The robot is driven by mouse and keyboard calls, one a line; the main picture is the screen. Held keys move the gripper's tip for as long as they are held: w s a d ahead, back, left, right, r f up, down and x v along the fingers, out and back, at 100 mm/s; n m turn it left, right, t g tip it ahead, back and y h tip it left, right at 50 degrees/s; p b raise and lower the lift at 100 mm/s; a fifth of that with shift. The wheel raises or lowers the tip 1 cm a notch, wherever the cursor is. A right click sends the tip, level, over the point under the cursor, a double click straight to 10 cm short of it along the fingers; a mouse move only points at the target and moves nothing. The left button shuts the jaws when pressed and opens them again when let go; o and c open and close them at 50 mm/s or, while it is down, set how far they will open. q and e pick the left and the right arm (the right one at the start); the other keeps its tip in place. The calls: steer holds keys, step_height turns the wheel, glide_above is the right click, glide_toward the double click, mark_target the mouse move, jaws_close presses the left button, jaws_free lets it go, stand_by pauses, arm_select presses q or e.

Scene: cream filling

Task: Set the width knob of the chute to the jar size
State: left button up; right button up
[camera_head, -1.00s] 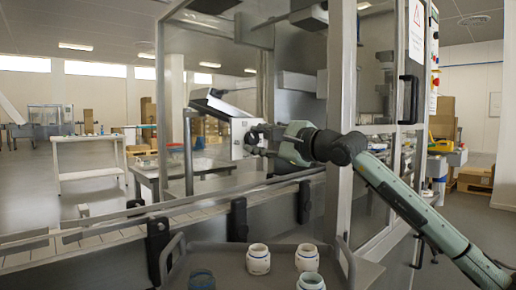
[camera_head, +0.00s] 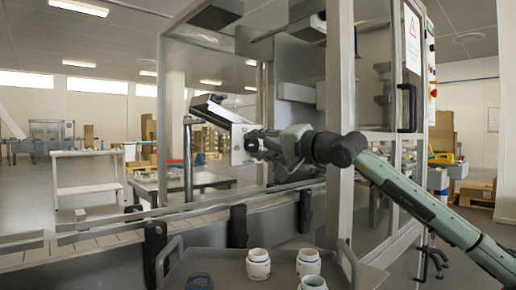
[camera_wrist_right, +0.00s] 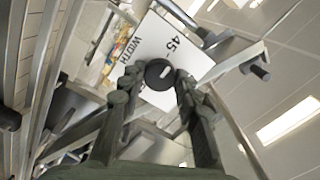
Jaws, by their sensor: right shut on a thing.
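The width knob (camera_wrist_right: 159,73) is round and black with a white mark. It sits on a white plate (camera_wrist_right: 177,42) that reads "WIDTH" and "45" in the right wrist view. In the head view, the plate (camera_head: 238,155) is at the lower end of the slanted chute (camera_head: 217,108). My right gripper (camera_head: 252,145) is at the plate and hides the knob there. In the right wrist view, its dark fingers (camera_wrist_right: 159,84) are shut on the knob, one on each side. My left gripper is not in view. White jars (camera_head: 258,264) stand on a tray (camera_head: 225,262) at the bottom.
A conveyor (camera_head: 100,238) runs across the lower left. A metal-framed machine post (camera_head: 340,120) stands close to my right forearm. A glazed door with a black handle (camera_head: 407,104) is to its right. A white table (camera_head: 88,185) stands farther back left.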

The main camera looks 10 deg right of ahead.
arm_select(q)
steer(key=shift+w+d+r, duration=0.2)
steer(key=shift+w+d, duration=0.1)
arm_select(e)
steer(key=shift+n, duration=0.9)
steer(key=o, duration=1.2)
steer(key=shift+c, duration=0.2)
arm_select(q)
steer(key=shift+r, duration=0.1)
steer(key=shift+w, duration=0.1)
arm_select(e)
steer(key=shift+s, duration=0.1)
steer(key=v, duration=1.2)
